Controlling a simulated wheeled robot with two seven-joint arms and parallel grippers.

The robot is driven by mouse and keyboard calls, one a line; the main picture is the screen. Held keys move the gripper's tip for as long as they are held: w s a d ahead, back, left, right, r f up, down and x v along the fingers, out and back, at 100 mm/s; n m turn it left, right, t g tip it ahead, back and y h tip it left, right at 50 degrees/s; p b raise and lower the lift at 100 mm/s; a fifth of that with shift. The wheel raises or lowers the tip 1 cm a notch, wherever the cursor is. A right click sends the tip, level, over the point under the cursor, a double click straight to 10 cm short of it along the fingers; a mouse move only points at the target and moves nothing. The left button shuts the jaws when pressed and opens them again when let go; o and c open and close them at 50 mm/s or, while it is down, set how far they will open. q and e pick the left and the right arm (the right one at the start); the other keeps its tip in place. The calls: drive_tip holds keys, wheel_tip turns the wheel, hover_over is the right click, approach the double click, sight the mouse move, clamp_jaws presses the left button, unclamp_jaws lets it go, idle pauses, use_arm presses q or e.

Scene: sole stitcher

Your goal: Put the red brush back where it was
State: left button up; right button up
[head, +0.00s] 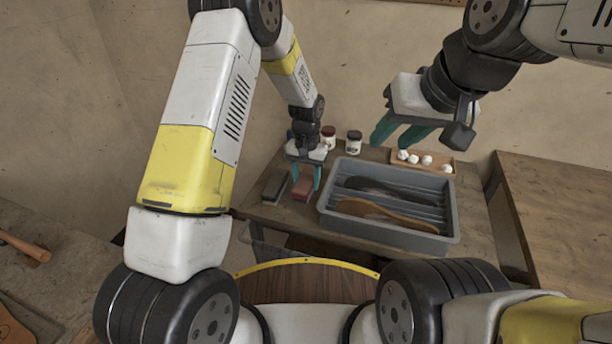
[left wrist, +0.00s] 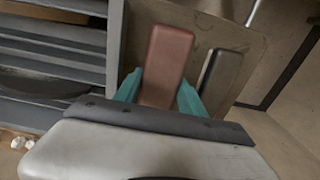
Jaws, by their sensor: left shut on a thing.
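The red brush (head: 303,189) is a red block near the left side of the small wooden table, left of the grey tray. It also shows in the left wrist view (left wrist: 168,55), between the two teal fingers. My left gripper (head: 305,178) reaches down over it and is shut on it. Whether the brush touches the table is hard to tell. My right gripper (head: 402,134) hangs above the back of the table, its teal fingers apart and nothing between them.
A dark block (head: 274,187) lies just left of the brush. The grey ribbed tray (head: 328,208) holds a black and a brown long piece. Two jars (head: 354,142) and a wooden holder (head: 433,166) with several white balls stand behind. Another table (head: 560,210) is at right.

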use_arm(q)
drive_tip(key=shift+f, duration=2.55)
drive_tip(key=o, duration=1.3)
drive_tip(key=shift+f, duration=0.1)
